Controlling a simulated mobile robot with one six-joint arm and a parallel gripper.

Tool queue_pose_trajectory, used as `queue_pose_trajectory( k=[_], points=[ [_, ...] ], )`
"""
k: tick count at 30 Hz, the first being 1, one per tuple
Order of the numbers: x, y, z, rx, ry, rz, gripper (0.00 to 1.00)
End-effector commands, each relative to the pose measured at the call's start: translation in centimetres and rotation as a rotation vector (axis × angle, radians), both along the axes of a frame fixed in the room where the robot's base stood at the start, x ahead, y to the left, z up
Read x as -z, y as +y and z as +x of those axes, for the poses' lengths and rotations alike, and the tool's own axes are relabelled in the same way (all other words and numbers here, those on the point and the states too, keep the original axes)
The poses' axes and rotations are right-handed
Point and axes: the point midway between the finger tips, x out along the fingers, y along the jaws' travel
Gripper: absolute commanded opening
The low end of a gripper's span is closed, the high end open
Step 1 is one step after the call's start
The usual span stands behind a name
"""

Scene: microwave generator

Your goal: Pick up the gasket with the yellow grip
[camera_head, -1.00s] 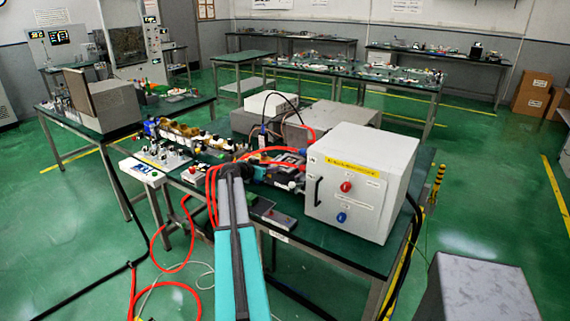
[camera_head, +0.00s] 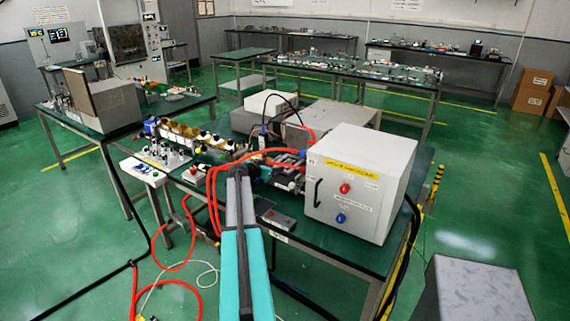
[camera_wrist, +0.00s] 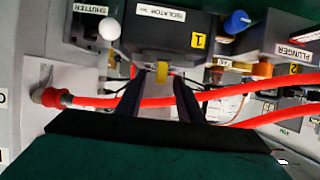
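In the wrist view a small yellow grip (camera_wrist: 162,72) shows just past my gripper's fingertips, in line with the gap between them, below a grey block labelled isolator (camera_wrist: 165,30). The gasket itself is too small or hidden to make out. My gripper (camera_wrist: 159,80) has its two dark fingers apart, one on each side of the grip in the picture. I cannot tell whether they touch it. In the head view my gripper (camera_head: 240,168) reaches over the green workbench (camera_head: 330,254), and its end hides the grip there.
Red hoses (camera_wrist: 110,102) run across behind my fingers. A white ball knob (camera_wrist: 109,28) and a blue knob (camera_wrist: 237,22) stick out nearby. A large white box (camera_head: 375,165) stands right of my arm on the bench.

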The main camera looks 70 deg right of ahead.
Motion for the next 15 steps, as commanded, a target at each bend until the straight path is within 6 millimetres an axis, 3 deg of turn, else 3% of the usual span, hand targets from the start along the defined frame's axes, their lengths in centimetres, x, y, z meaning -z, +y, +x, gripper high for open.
queue_pose_trajectory(
  k=[6, 15],
  points=[
    [0.6, -1.8, -0.3, 0.0, 0.001, 0.001, 0.34],
    [0.9, -2.1, -0.5, 0.0, 0.0, 0.0, 0.34]
  ],
)
